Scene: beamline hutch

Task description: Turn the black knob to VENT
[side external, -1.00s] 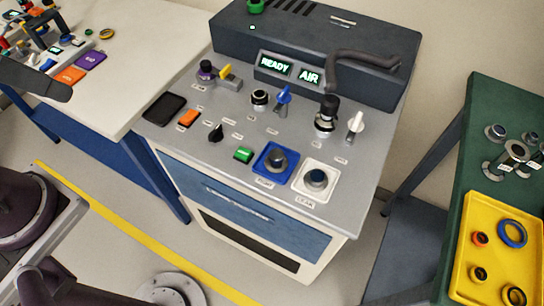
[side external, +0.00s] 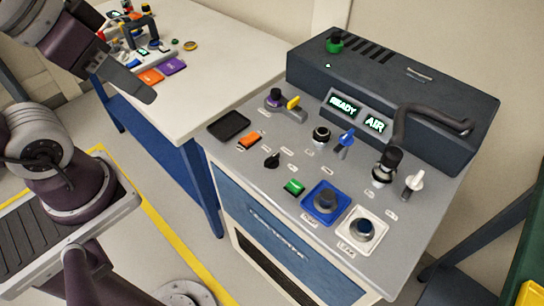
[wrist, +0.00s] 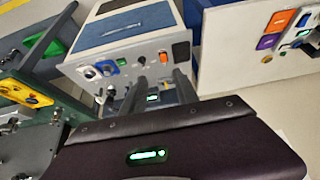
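The small black knob (side external: 272,160) is on the grey panel top of the cabinet, between the orange switch (side external: 250,141) and the green button (side external: 293,187). It also shows in the wrist view (wrist: 141,59), beyond my fingers. Labels near it are too small to read, so I cannot tell which position it points to. My gripper (side external: 148,95) is at the upper left in the side view, well apart from the panel. In the wrist view my gripper (wrist: 160,78) has two dark fingers spread apart with nothing held between them.
The panel also carries a blue-framed knob (side external: 325,201), a white-framed knob (side external: 361,230), a blue lever (side external: 345,138) and a white switch (side external: 414,181). A dark housing (side external: 400,95) with READY and AIR displays stands behind. A white table (side external: 220,80) holds small items at left.

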